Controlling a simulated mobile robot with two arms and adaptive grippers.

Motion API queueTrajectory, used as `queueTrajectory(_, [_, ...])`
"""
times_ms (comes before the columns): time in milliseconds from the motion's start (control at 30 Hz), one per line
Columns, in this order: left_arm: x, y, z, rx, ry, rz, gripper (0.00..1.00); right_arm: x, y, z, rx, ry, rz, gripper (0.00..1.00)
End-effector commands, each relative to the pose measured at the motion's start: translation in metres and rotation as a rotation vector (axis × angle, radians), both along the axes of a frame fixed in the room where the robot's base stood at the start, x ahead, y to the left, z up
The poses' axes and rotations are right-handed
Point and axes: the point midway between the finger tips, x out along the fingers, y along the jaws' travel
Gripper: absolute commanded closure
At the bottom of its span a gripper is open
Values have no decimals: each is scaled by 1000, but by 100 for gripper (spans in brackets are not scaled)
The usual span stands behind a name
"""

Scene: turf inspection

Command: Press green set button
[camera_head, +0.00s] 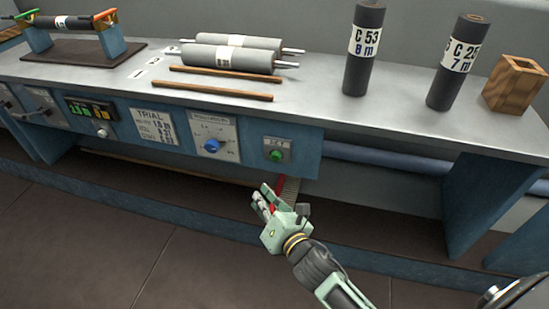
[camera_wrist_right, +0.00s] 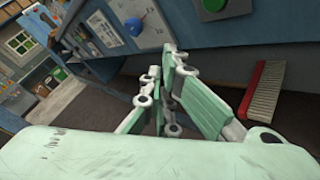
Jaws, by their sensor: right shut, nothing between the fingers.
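The green set button (camera_head: 275,155) sits on a small grey plate at the right end of the blue front panel, under the bench top. My right gripper (camera_head: 263,197) is shut and empty, below and slightly left of the button, apart from it. In the right wrist view my shut fingers (camera_wrist_right: 168,80) point toward the panel. My left gripper is in neither view.
A blue knob (camera_head: 212,145) is left of the button. A red-handled brush (camera_wrist_right: 262,92) is beneath the panel. Dark labelled cylinders (camera_head: 364,50) and a wooden box (camera_head: 515,84) stand on the bench top (camera_head: 310,115). The floor in front is clear.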

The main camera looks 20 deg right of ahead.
Motion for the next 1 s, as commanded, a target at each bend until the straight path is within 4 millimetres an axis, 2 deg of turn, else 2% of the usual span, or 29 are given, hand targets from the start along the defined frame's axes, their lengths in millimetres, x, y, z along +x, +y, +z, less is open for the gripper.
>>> queueTrajectory(167, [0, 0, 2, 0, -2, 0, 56, 7, -5, -1, -1, 0, 0, 100])
queueTrajectory(567, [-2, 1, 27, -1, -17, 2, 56, 52, -35, -1, -1, -1, 0, 100])
queueTrajectory(700, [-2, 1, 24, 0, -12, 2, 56, 64, -43, 0, -2, 0, 1, 100])
queueTrajectory(1000, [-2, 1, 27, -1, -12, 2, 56, 73, -49, 0, 2, 1, 0, 100])
